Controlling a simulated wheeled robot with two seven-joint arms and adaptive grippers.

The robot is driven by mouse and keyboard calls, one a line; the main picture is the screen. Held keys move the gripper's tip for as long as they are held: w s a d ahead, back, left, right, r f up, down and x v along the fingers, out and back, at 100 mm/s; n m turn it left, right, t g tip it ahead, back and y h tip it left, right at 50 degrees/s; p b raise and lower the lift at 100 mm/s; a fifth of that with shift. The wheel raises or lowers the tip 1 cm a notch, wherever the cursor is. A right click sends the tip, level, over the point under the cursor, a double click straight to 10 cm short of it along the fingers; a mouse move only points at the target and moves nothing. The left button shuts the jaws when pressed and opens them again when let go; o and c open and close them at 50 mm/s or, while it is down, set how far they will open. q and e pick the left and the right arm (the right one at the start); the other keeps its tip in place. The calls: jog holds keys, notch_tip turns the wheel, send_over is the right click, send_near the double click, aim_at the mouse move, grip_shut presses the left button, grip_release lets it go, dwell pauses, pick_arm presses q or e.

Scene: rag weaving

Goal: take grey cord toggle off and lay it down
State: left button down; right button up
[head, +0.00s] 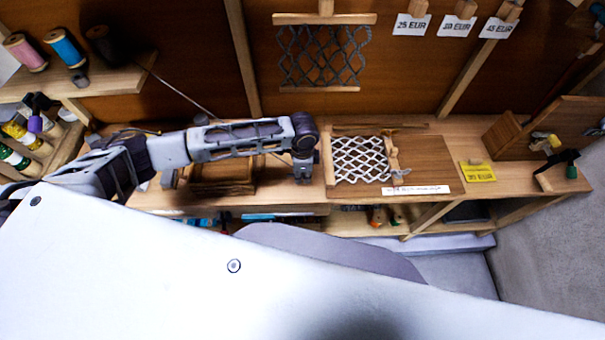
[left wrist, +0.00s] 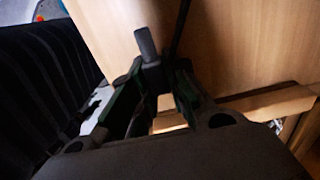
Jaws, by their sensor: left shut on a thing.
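My left gripper (head: 303,172) points down over the wooden worktop, between a wooden frame and the board with the white net. In the left wrist view its fingers (left wrist: 150,88) are shut on a small grey piece with an upright stub, which looks like the grey cord toggle (left wrist: 147,44). The toggle is too small and covered to make out in the head view. A thin dark strand or rod runs beside it in the left wrist view; I cannot tell if they touch. My right gripper is not in view.
The white net (head: 360,160) lies on a board right of my left gripper. A wooden frame (head: 222,188) lies left of it. A yellow price card (head: 477,172) is further right. Spools (head: 66,50) stand on the upper left shelf. A grey net (head: 325,58) hangs behind.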

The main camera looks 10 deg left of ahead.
pick_arm(q)
jog(key=shift+f+b, duration=0.35)
jog(key=shift+f, duration=0.75)
dwell(0.3)
jog(key=c, duration=1.3)
grip_release()
jog(key=shift+r+p, duration=0.9)
jog(key=shift+p, duration=0.1)
jog(key=shift+r, duration=0.55)
jog(key=shift+r, duration=0.15)
jog(key=shift+r, duration=5.85)
